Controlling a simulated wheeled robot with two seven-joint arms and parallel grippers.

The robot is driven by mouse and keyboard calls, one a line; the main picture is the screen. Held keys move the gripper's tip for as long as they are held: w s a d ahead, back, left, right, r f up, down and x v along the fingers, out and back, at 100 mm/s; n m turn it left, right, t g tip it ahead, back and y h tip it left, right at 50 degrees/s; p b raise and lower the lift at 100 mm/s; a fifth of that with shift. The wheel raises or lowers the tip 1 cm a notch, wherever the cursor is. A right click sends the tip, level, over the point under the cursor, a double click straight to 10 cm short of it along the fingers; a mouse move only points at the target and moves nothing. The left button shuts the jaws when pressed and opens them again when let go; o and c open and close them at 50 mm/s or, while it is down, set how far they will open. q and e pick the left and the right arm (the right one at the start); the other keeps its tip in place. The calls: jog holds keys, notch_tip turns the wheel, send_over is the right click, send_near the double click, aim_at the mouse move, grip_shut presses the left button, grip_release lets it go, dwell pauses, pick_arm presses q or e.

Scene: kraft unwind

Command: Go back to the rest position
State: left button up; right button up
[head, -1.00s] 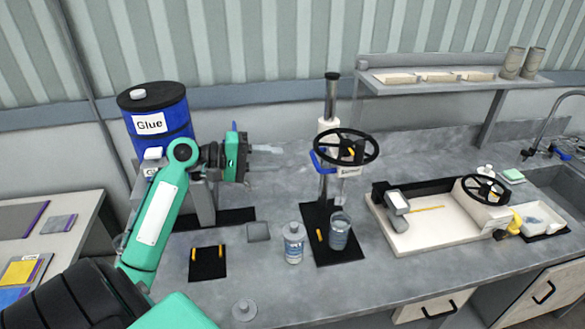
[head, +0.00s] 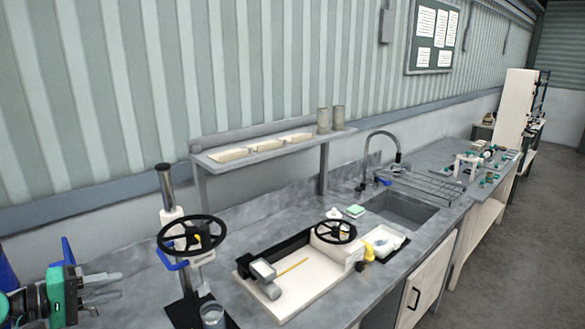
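My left gripper (head: 110,287), green and black with grey fingers, is at the lower left of the head view. Its fingers look apart, with nothing between them. It is held above the bench, to the left of the press stand with a black handwheel (head: 190,236). My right gripper is not in view. Most of my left arm is out of the picture.
A white tray (head: 290,292) with a second handwheel (head: 335,232) lies to the right. Beyond are a sink (head: 400,212), a faucet (head: 381,135) and a raised shelf (head: 275,146).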

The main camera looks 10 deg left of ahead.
pick_arm(q)
jog(key=s+d+f+m+g+y, duration=0.1)
jog(key=s+d+f+m+g, duration=0.2)
jog(key=f, duration=0.4)
jog(key=s+d+f+m+y, duration=0.1)
jog(key=s+d+f+y, duration=0.1)
jog(key=d+f, duration=0.4)
jog(key=s+d+f+m+g+y, duration=0.1)
jog(key=s+d+f+g, duration=0.15)
jog(key=f, duration=0.55)
jog(key=s+d+f+m+g+y, duration=0.1)
jog(key=s+d+f+m+y, duration=0.2)
jog(key=s+d, duration=0.3)
jog(key=s+d+f+m+g+y, duration=0.1)
jog(key=s+d+f+m+y, duration=0.2)
jog(key=s, duration=0.5)
notch_tip(320, 180, down, 32)
jog(key=s+g, duration=0.2)
jog(key=s+a+f, duration=0.2)
jog(key=s+f, duration=1.6)
jog(key=shift+s+a+m+g, duration=0.15)
jog(key=shift+a+m+g, duration=0.15)
jog(key=shift+m+g, duration=0.15)
jog(key=shift+f, duration=0.1)
